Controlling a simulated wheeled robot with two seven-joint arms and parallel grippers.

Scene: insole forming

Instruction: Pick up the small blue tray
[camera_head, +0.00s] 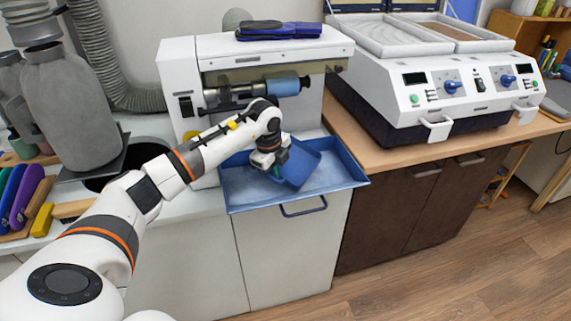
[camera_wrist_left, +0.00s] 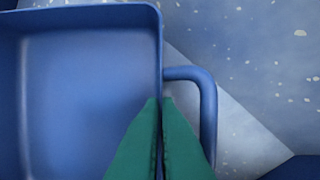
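The small blue tray (camera_head: 302,164) is in the head view, inside or just above the large blue tray (camera_head: 344,178) under the white machine; it looks tilted. I cannot tell whether it touches the large tray's floor. My left gripper (camera_head: 268,166) is at the small tray's left side. In the left wrist view, the green fingertips of my left gripper (camera_wrist_left: 160,135) are closed on the thin side wall of the small tray (camera_wrist_left: 85,95), beside its looped handle (camera_wrist_left: 209,105). The fingers hide part of the wall and handle. My right gripper is not in view.
The white machine (camera_head: 178,92) stands right behind the large tray, with a blue roller (camera_head: 282,87) above it. A wide two-bay machine (camera_head: 410,80) stands on the wooden counter at right. Colored tools (camera_head: 24,195) and a grey container (camera_head: 65,95) are at left.

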